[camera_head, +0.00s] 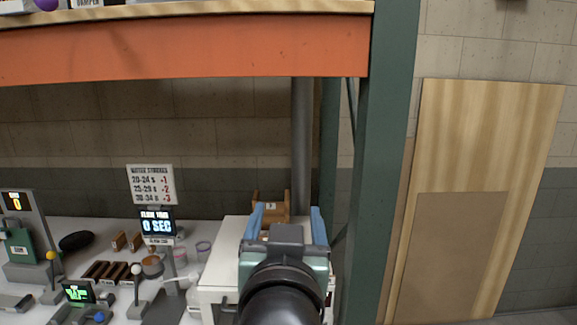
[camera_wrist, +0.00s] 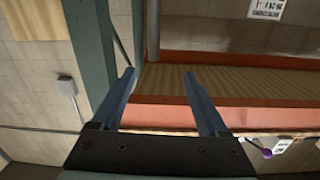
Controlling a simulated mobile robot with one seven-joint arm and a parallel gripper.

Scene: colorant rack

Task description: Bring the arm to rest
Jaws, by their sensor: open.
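My gripper (camera_head: 285,222) is in the lower middle of the head view, in front of a white box-like stand at the right end of the worktop. Its two blue fingers are spread apart. In the wrist view my gripper (camera_wrist: 158,85) also shows open, with nothing between the fingers. Behind the fingers in the head view stands a small brown wooden holder (camera_head: 270,206), partly hidden by my gripper.
A green rack post (camera_head: 385,160) stands close on the right, and an orange shelf beam (camera_head: 180,50) crosses above. The worktop (camera_head: 100,232) at left holds a timer display (camera_head: 157,224), a green-screen device (camera_head: 78,292) and small levers. A wooden panel (camera_head: 480,150) leans at right.

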